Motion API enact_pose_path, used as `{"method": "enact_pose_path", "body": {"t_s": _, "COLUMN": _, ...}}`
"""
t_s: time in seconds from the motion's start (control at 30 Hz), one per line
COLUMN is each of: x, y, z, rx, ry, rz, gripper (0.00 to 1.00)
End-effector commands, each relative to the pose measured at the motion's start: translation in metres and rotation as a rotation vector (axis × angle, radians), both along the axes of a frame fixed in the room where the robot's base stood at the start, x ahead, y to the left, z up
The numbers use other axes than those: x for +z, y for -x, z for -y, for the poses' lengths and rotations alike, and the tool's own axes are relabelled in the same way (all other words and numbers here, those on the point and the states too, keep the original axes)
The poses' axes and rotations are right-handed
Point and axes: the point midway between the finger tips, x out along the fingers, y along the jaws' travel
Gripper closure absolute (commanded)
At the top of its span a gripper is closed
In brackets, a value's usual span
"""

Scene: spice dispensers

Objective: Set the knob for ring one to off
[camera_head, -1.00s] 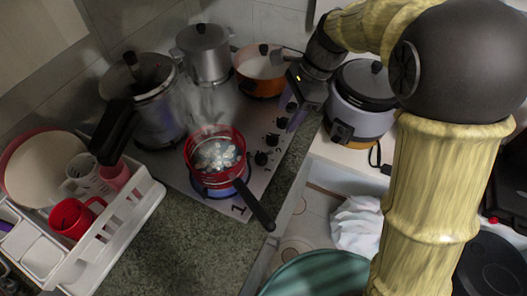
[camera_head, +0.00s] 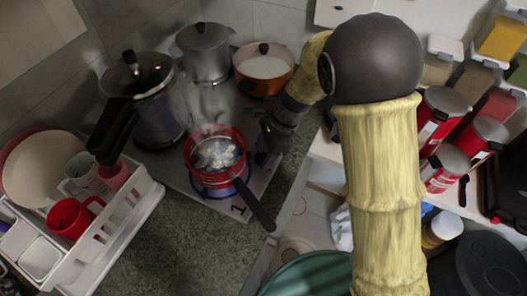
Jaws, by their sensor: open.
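The stove (camera_head: 222,205) has a row of dark knobs along its right side. The lowest knob (camera_head: 260,158) shows just below my gripper; the arm and gripper hide the others. A printed 1 (camera_head: 237,210) marks the front burner, where a blue glow shows under a red pan (camera_head: 194,172) with white contents. I cannot read the knob's setting or which knob serves ring one. My gripper (camera_head: 267,137) is open, pointing down over the knob row. I cannot tell whether it touches a knob.
The red pan's black handle (camera_head: 254,204) sticks out toward the front right, below the knobs. A dish rack (camera_head: 120,230) is at left. Red tins (camera_head: 440,115) stand at right.

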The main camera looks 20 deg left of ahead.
Motion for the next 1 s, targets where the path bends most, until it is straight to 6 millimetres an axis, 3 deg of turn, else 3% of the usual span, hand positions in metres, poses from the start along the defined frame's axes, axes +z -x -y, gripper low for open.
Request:
{"method": "enact_pose_path", "body": {"t_s": 0.33, "x": -0.0040, "y": 0.0011, "z": -0.0014, "rx": 0.000, "ry": 0.000, "rz": 0.000, "gripper": 0.45}}
{"method": "enact_pose_path", "body": {"t_s": 0.57, "x": -0.0038, "y": 0.0010, "z": -0.0012, "rx": 0.000, "ry": 0.000, "rz": 0.000, "gripper": 0.88}}
{"method": "enact_pose_path", "body": {"t_s": 1.0, "x": -0.0018, "y": 0.0004, "z": -0.0013, "rx": 0.066, "ry": 0.000, "rz": -0.001, "gripper": 0.88}}
